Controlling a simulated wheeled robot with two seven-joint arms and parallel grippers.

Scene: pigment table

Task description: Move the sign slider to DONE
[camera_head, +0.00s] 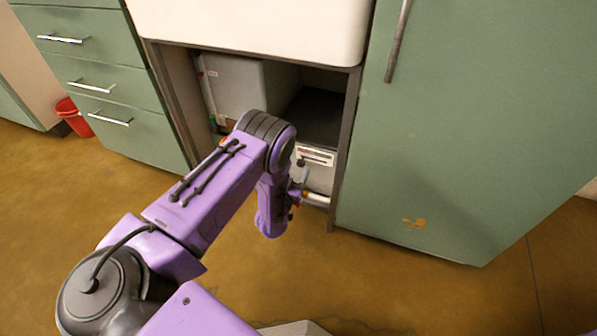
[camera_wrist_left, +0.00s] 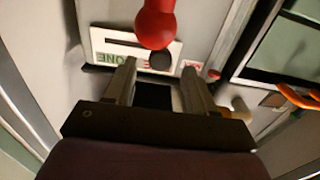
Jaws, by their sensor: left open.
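The sign slider (camera_head: 318,155) is a small white plate on the front of the light box in the cabinet bay. In the left wrist view the sign plate (camera_wrist_left: 104,60) appears upside down, with green DONE lettering at its left and red lettering at its right. A dark round knob (camera_wrist_left: 161,61) stands toward the red-lettered side, away from DONE. My left gripper (camera_wrist_left: 158,72) is open, with its two fingertips on either side of the knob in that picture. Whether they touch it cannot be told. In the head view my left forearm hides much of the gripper. My right gripper is out of view.
A red rounded handle (camera_wrist_left: 155,22) stands close above the knob in the wrist view. A grey-white box (camera_head: 235,85) fills the bay's left. Green cabinets (camera_head: 470,120) flank the bay, and a white basin (camera_head: 255,25) overhangs it. Bare floor (camera_head: 400,285) lies in front.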

